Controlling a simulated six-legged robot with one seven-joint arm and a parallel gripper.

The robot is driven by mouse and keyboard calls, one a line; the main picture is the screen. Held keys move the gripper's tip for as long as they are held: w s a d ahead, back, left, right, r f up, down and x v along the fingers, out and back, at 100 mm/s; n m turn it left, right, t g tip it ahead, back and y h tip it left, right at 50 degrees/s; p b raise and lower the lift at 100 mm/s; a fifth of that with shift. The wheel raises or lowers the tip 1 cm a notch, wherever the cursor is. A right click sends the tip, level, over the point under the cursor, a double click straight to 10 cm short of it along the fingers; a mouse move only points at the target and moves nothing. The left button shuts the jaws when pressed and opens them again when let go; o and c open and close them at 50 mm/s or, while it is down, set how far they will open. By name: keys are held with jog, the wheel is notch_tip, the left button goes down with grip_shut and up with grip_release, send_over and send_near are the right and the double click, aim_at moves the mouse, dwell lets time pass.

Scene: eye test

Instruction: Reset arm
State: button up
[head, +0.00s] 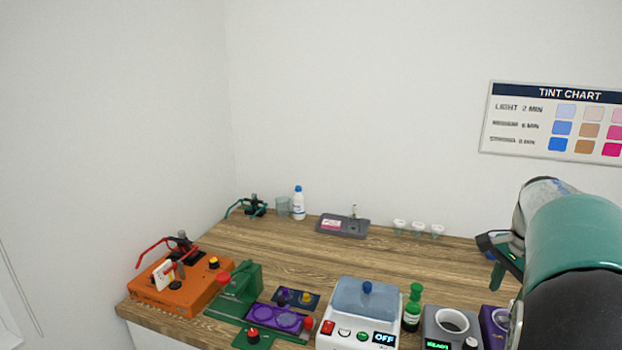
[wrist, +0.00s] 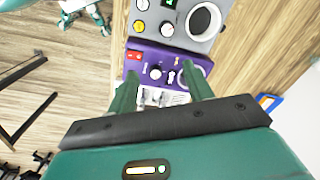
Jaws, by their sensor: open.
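My arm fills the right side of the head view, over the right end of the wooden bench (head: 280,255). My gripper (wrist: 160,92) shows in the wrist view with its two green fingers apart and nothing between them. Beyond the fingertips is a purple device (wrist: 150,65) with a red switch and knobs. It also shows in the head view (head: 491,322), partly hidden by my arm. In the head view my gripper (head: 500,255) is seen only in part, in front of my arm's white and green links.
A grey device with a round well (head: 432,328), a white box with a blue lid (head: 366,299), a green bottle (head: 412,308), a green device (head: 238,290) and an orange device (head: 170,290) line the bench front. Small white cups (head: 418,228) stand behind. The bench middle is clear.

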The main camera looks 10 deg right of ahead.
jog(key=a+r+n+t, duration=0.2)
jog(key=a+n, duration=0.4)
jog(key=a, duration=0.8)
jog(key=s+a+f+n+t, duration=0.1)
jog(key=s+a+f+n, duration=0.1)
jog(key=s+a+n, duration=0.3)
jog(key=s+a+f+n+t, duration=0.1)
jog(key=s+a+n, duration=0.4)
jog(key=a, duration=0.9)
jog(key=f+n, duration=0.1)
jog(key=n, duration=0.1)
jog(key=shift+a+f+n+t, duration=0.2)
jog(key=shift+n+t, duration=0.1)
jog(key=shift+t, duration=0.1)
